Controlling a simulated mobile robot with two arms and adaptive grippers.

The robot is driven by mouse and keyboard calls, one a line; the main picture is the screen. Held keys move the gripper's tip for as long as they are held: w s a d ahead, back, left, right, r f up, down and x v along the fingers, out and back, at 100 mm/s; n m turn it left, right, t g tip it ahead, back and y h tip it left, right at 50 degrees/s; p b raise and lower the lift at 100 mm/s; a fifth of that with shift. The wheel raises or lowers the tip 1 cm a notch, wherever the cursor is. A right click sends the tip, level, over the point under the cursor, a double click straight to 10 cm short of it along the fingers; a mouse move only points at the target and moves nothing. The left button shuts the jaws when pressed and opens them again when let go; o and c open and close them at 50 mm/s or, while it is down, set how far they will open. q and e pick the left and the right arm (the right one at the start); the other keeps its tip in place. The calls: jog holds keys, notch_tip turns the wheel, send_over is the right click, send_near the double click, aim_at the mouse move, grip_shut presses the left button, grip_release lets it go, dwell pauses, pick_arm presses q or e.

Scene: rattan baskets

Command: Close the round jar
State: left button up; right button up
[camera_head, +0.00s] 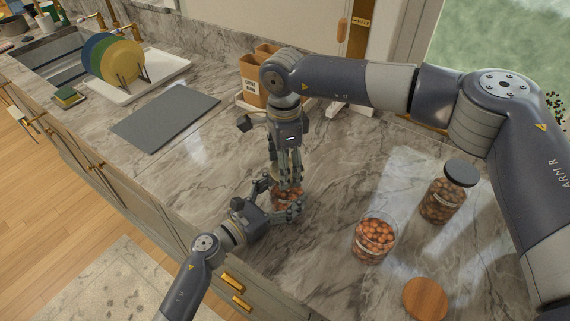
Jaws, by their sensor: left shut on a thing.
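A clear jar with reddish-brown contents (286,196) stands on the marble counter, partly hidden by both grippers. My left gripper (283,205) comes from the lower left and is shut around the jar's side. My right gripper (288,180) points straight down over the top of the same jar. Its fingers hide the jar's mouth, so I cannot tell whether it holds a lid. To the right, a clear round jar of orange-brown nuts (374,240) stands with no lid visible on it. A round wooden lid (425,299) lies apart from it on the counter.
A jar with a black lid (460,173) stands at the right. A grey mat (166,117), a dish rack with plates (122,62) and a sink (52,56) are at the left. Brown boxes (252,82) stand behind my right gripper. Counter between mat and grippers is clear.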

jog(key=m, duration=0.3)
jog(key=shift+w+m, duration=0.15)
jog(key=shift+m, duration=0.15)
jog(key=m, duration=0.4)
jog(key=shift+w+m, duration=0.15)
jog(key=shift+m, duration=0.25)
jog(key=m, duration=0.3)
jog(key=shift+w, duration=0.1)
jog(key=m, duration=0.5)
jog(key=shift+w+d, duration=0.1)
jog(key=shift+d, duration=0.05)
jog(key=m, duration=0.3)
jog(key=shift+d, duration=0.1)
jog(key=m, duration=0.4)
jog(key=shift+d+m, duration=0.15)
jog(key=shift+m, duration=0.25)
jog(key=m, duration=0.3)
jog(key=shift+d, duration=0.1)
jog(key=m, duration=0.4)
jog(key=shift+d, duration=0.15)
jog(key=o, duration=0.8)
